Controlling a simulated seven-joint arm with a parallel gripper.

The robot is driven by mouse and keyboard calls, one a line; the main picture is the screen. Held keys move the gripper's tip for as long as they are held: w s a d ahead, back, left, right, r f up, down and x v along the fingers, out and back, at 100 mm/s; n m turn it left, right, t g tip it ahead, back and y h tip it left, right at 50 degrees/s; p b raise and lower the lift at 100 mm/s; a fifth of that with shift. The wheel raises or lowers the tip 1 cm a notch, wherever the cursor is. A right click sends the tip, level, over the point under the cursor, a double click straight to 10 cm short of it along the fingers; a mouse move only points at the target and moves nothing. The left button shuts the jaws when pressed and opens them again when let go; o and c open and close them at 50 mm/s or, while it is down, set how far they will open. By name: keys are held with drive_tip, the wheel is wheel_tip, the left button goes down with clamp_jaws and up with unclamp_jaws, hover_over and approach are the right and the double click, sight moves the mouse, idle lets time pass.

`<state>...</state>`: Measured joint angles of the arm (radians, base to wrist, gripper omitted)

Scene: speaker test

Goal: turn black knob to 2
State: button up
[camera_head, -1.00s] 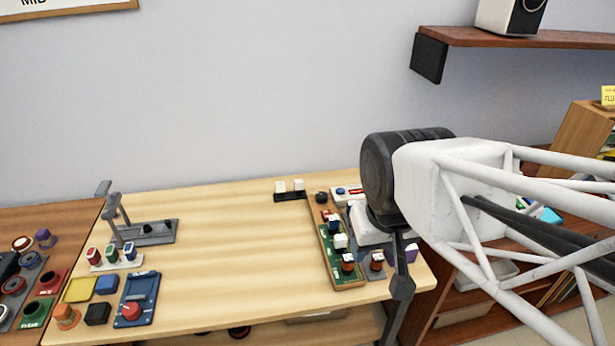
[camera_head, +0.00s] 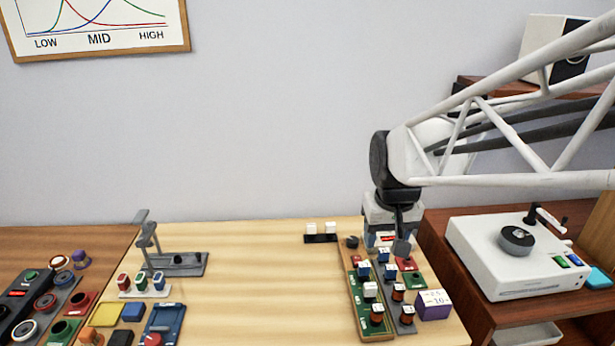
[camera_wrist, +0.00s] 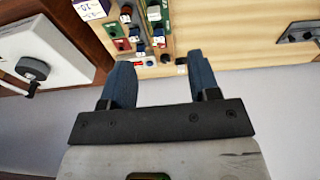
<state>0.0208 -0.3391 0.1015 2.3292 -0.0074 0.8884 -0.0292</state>
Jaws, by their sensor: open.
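A round black knob (camera_head: 515,240) sits on top of a white box-shaped device (camera_head: 478,258) at the right; it also shows at the left of the wrist view (camera_wrist: 32,68). A smaller black knob-like piece (camera_head: 351,242) stands at the far end of the wooden parts board. I cannot read a number at either. My gripper (camera_head: 402,240) hangs over the far right part of the bench, left of the white device. In the wrist view its two blue-grey fingers are apart, with nothing between them (camera_wrist: 160,68). It touches neither black piece that I can see.
The board (camera_head: 358,305) and small coloured parts crowd the bench's right end, beside a purple box (camera_head: 434,305). A crank-like arm (camera_head: 545,218) rises from the device's back. A grey stand (camera_head: 178,262) and coloured pieces are at left. The bench's middle is clear.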

drive_tip(key=w+d+f, duration=0.1)
drive_tip(key=w+f, duration=0.3)
drive_tip(key=w, duration=0.5)
drive_tip(key=w+f, duration=0.3)
drive_tip(key=w, duration=0.6)
drive_tip(key=g, duration=0.2)
hover_over(353, 239)
drive_tip(key=shift+n, duration=0.4)
drive_tip(key=f, duration=0.9)
drive_tip(key=s+f, duration=0.1)
drive_tip(key=f, duration=0.4)
drive_tip(key=shift+a+f, duration=0.1)
drive_tip(key=shift+f, duration=0.15)
drive_tip(key=shift+w+f, duration=0.45)
drive_tip(key=shift+f, duration=0.1)
drive_tip(key=shift+f, duration=3.8)
drive_tip(key=c, duration=0.7)
